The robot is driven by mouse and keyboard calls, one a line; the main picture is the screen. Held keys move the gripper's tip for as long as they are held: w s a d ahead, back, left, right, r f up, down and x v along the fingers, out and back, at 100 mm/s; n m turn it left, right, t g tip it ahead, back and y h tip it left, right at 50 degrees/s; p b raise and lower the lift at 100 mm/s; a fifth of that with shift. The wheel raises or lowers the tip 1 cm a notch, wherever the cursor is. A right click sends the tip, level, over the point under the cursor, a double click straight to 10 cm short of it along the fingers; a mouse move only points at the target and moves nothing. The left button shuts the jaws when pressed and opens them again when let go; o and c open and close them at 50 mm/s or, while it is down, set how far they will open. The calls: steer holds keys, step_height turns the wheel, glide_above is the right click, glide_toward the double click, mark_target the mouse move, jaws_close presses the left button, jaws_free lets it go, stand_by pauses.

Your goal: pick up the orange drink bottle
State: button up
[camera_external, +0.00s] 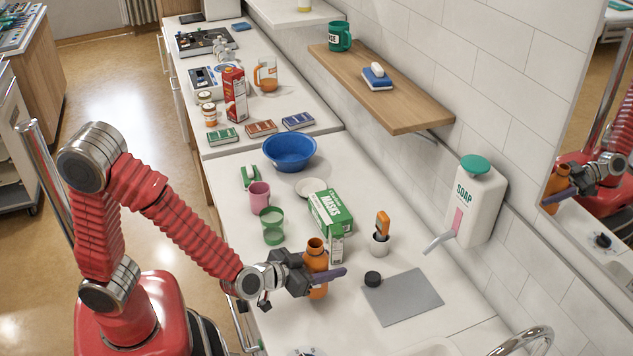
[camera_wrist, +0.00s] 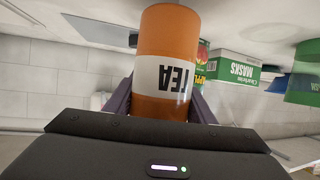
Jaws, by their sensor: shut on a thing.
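The orange drink bottle (camera_external: 316,258) stands upright near the front of the white counter in the external view. In the wrist view the orange bottle (camera_wrist: 168,40) fills the upper middle, with a white band reading TEA, upside down in the picture. My gripper (camera_external: 318,279) comes from the left and is shut on the bottle, with a purple finger across its body. In the wrist view the purple fingers of my gripper (camera_wrist: 160,104) lie on either side of the bottle. I cannot tell whether the bottle's base touches the counter.
A masks box (camera_external: 330,213), a green cup (camera_external: 272,218) and a pink cup (camera_external: 259,195) stand behind the bottle. A grey mat (camera_external: 403,297) and a black cap (camera_external: 373,279) lie to its right. A soap dispenser (camera_external: 476,205) hangs on the wall.

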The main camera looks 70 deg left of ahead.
mark_target(320, 244)
steer(key=shift+r, duration=3.85)
